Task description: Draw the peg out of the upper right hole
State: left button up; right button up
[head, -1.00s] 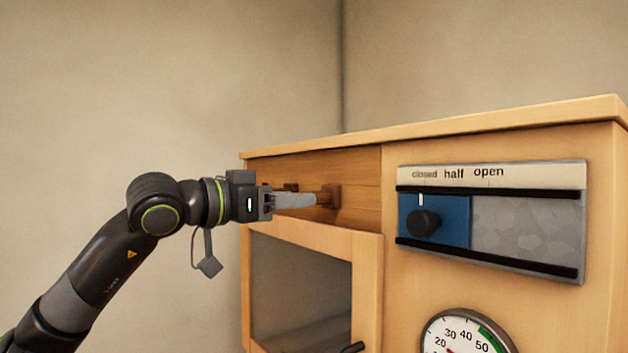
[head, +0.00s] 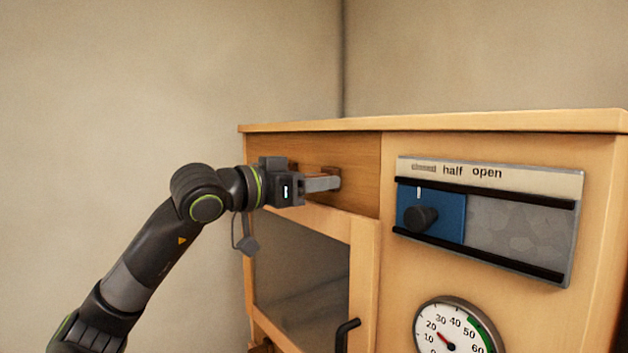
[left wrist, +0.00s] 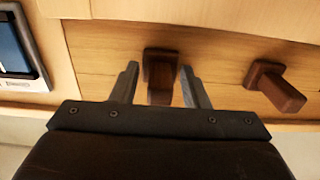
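Two brown wooden pegs stick out of the upper front panel of a wooden cabinet. The right peg (head: 331,172) is partly hidden behind my fingers in the head view. In the left wrist view the same peg (left wrist: 160,76) stands between the two fingers, with a gap on each side. My left gripper (head: 338,183) is open, its fingertips beside this peg near the panel; it also shows in the left wrist view (left wrist: 160,72). The left peg (left wrist: 275,86) stands clear to the right in the wrist view. My right gripper is not in view.
Below the pegs is a framed glass door (head: 300,275) with a black handle (head: 346,334). To the right are a blue slider (head: 440,212) with a black knob, under "closed half open", and a round dial gauge (head: 455,328). Free space lies left of the cabinet.

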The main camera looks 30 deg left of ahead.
pick_arm(q)
jog(key=c, duration=0.7)
jog(key=shift+o, duration=0.2)
jog(key=shift+s+a+f+b, duration=0.15)
jog(key=shift+s+b, duration=0.15)
jog(key=shift+b, duration=0.2)
jog(key=b+v, duration=0.9)
jog(key=shift+s, duration=0.4)
jog(key=shift+w+a, duration=0.1)
jog(key=shift+a, duration=0.05)
jog(key=p+x, duration=0.5)
jog(key=shift+w, duration=0.1)
dwell(0.3)
dwell(0.3)
